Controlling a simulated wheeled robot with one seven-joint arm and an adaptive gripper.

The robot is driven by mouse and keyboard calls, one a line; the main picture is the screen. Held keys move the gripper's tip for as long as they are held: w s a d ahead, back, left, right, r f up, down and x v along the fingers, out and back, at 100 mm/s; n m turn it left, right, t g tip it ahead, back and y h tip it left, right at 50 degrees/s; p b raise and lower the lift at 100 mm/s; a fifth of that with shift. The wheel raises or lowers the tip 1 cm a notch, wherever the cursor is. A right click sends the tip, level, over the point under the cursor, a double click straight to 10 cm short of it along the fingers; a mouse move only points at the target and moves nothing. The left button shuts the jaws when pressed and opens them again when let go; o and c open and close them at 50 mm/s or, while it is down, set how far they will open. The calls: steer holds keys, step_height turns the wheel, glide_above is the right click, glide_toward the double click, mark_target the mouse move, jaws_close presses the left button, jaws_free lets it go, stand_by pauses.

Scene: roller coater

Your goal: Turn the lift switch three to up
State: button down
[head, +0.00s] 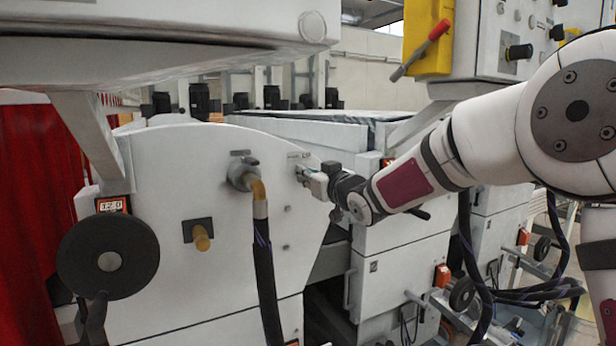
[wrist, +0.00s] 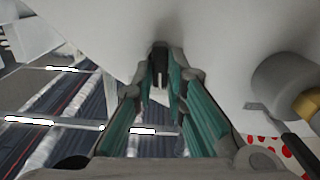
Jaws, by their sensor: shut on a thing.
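My gripper (head: 307,176) is at the right edge of the machine's white side panel (head: 190,260) in the head view, below a small label. In the wrist view my gripper (wrist: 160,85) has its two green-lined fingers closed on a small dark switch knob (wrist: 159,58) on the white panel. The knob stands between the fingertips. In the head view the knob is hidden by the fingers, and its up or down position cannot be told.
A hose fitting (head: 243,175) with a dark hose sticks out left of my gripper; it also shows at right in the wrist view (wrist: 290,85). A black handwheel (head: 108,258) and a brass knob (head: 201,238) are further left. A control box (head: 500,40) hangs above right.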

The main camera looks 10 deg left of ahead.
steer(key=shift+d+m+p, duration=0.1)
steer(key=shift+m+p, duration=0.4)
steer(key=shift+m, duration=3)
steer(key=c, duration=1.6)
jaws_free()
steer(key=v, duration=1.2)
